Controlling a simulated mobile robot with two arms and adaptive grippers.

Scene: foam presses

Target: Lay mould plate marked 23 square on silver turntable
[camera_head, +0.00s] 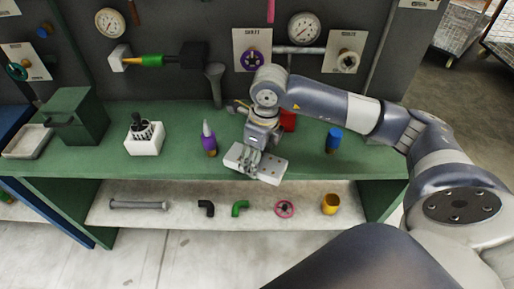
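A light grey plate (270,170) with small round holes lies on or just above the green bench, right of the middle. I cannot read any marking on it. My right gripper (254,160) points down over the plate's middle, and its fingers cover part of it. I cannot tell whether they touch or clasp the plate. I cannot make out a silver turntable in this view; it may be hidden under the plate and gripper or out of frame. My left gripper is not in view.
On the green bench (300,167) stand a purple bottle (209,144), a white holder (144,142), a blue cylinder (333,140), a green box (78,118) and a grey tray (27,141). A red object (289,121) is partly behind my arm. Gauges and valves line the wall.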

